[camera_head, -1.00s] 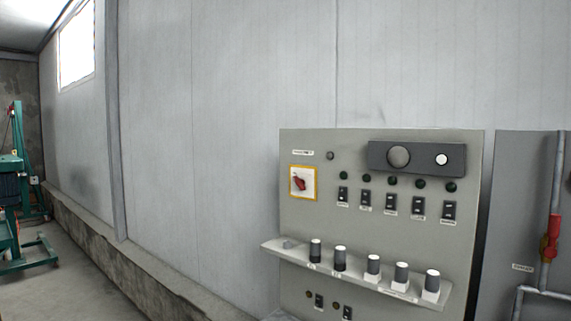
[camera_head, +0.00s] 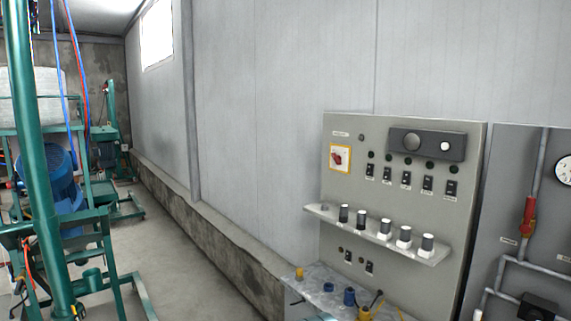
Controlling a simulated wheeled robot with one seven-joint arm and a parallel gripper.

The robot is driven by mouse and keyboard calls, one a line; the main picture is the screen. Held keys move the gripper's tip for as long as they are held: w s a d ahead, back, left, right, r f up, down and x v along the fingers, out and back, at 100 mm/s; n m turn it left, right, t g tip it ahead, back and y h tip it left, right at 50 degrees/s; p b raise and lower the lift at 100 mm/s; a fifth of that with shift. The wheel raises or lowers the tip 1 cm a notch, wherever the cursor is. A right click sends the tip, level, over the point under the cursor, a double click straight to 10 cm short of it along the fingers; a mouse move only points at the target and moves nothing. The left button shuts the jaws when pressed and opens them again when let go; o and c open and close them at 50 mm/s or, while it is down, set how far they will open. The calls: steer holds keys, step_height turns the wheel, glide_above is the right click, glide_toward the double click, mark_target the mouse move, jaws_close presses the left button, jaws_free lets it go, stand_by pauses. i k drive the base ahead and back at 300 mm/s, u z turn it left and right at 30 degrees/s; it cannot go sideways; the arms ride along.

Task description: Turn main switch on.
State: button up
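The main switch (camera_head: 337,157) is a red rotary knob on a square plate with a yellow border. It sits at the upper left of a grey control panel (camera_head: 349,215) on the right side of the view. The knob looks tilted, but its exact position is too small to tell. A row of small black rocker switches (camera_head: 406,178) sits to its right. Several dark and white knobs (camera_head: 385,229) stand on a ledge below it. My gripper is not in view.
Green machine frames (camera_head: 39,165) with a blue motor (camera_head: 62,180) stand on the left. A work surface (camera_head: 322,290) with small fittings lies below the panel. A second panel (camera_head: 515,230) with pipes and a red valve is at the right. The floor (camera_head: 195,255) between is clear.

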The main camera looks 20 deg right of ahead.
mark_target(337, 159)
steer(key=u, duration=0.1)
steer(key=i, duration=1.1)
steer(key=z, duration=0.85)
